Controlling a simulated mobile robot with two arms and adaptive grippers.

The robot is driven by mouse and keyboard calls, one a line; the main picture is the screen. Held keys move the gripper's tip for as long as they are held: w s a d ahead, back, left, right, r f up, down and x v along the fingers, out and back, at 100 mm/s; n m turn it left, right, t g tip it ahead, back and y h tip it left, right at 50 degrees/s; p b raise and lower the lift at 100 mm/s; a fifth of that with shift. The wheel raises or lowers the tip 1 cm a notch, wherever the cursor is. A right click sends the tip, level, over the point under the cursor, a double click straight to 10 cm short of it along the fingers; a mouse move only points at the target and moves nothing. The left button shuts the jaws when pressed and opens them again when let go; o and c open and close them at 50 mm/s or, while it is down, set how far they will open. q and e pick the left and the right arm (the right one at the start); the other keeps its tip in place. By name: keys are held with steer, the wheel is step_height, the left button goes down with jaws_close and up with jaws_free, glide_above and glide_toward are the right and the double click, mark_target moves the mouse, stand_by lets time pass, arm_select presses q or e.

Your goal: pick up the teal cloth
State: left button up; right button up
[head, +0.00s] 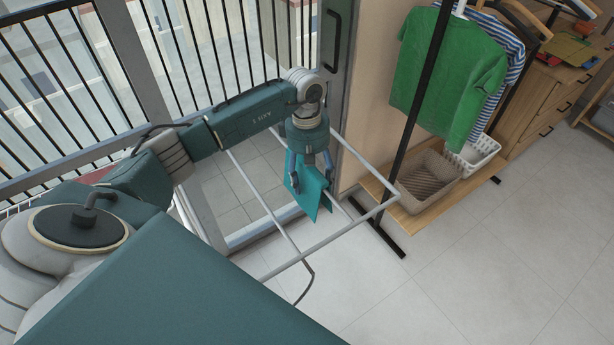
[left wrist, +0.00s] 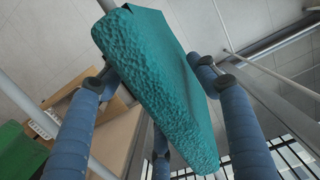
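The teal cloth (head: 309,190) hangs at the thin white bars of a drying rack, below my left gripper. In the left wrist view the cloth (left wrist: 155,85) fills the middle, its textured folded edge running diagonally. My left gripper (head: 311,173) points down at it from above. Its blue fingers stand wide apart on either side of the cloth, with the cloth between them; it also shows in the left wrist view (left wrist: 155,72). Whether a fingertip touches the cloth I cannot tell. My right gripper is not in view.
The white rack frame (head: 330,238) sticks out over the tiled floor. A black-poled clothes rail (head: 419,95) with a green shirt (head: 446,75) stands to the right, above a brown basket (head: 427,181) and a white basket (head: 472,156). A glass door and railing are behind. Floor at right is clear.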

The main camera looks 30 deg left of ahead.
arm_select(q)
steer(key=c, duration=0.8)
steer(key=shift+o, duration=0.2)
